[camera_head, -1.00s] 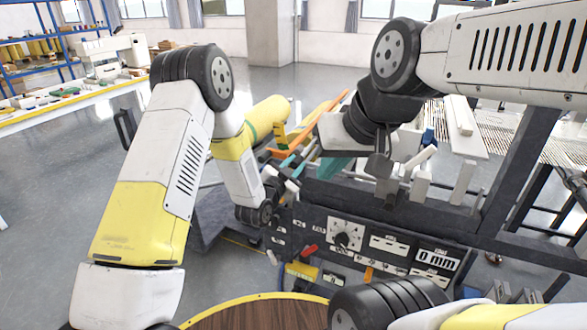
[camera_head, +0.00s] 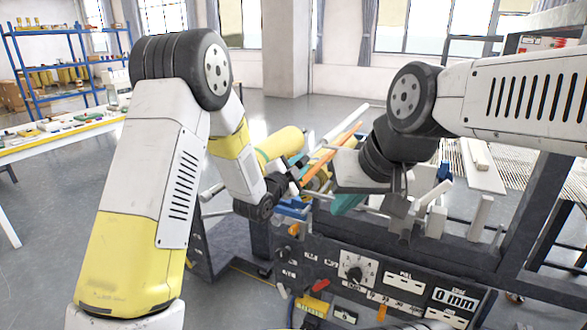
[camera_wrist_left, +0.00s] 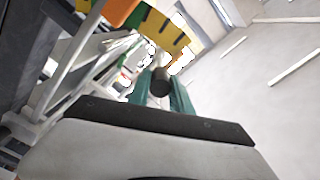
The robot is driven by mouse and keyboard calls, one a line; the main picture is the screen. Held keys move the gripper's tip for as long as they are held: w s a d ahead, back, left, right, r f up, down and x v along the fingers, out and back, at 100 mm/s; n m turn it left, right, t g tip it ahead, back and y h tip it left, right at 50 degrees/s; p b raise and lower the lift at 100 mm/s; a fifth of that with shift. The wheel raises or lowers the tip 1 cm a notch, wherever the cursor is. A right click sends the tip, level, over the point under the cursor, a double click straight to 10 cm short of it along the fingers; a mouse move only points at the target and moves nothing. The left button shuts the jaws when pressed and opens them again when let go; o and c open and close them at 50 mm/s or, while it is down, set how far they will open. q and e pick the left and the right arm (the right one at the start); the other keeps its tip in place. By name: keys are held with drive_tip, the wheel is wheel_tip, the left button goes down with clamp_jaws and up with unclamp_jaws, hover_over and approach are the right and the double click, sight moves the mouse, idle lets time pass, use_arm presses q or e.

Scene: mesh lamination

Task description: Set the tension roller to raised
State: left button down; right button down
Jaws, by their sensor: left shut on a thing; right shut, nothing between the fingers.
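In the left wrist view, my left gripper (camera_wrist_left: 162,98) has its teal fingers shut on a dark round-ended grip (camera_wrist_left: 160,82). A slotted yellow bracket (camera_wrist_left: 160,30) and an orange part (camera_wrist_left: 118,10) show just beyond it. In the head view, my left wrist reaches the machine's left end, beside the orange bar (camera_head: 338,146); its fingertips are hard to make out there. I cannot tell the tension roller's height setting. My right gripper (camera_head: 348,204) is shut and empty above the machine's front rail, its teal fingers pointing down-left.
The machine's dark front panel (camera_head: 330,275) carries a dial (camera_head: 355,268), a red handle (camera_head: 320,285) and a display (camera_head: 456,298) reading 0 mm. A bench (camera_head: 60,135) and blue shelves (camera_head: 70,65) stand at the left. The floor between is clear.

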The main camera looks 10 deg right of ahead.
use_arm(q)
drive_tip(key=shift+w+a+r, duration=0.1)
drive_tip(key=shift+w+r, duration=0.05)
drive_tip(key=c, duration=1.2)
unclamp_jaws()
drive_tip(key=shift+o, duration=0.2)
drive_tip(key=v, duration=0.8)
drive_tip(key=shift+w, duration=0.1)
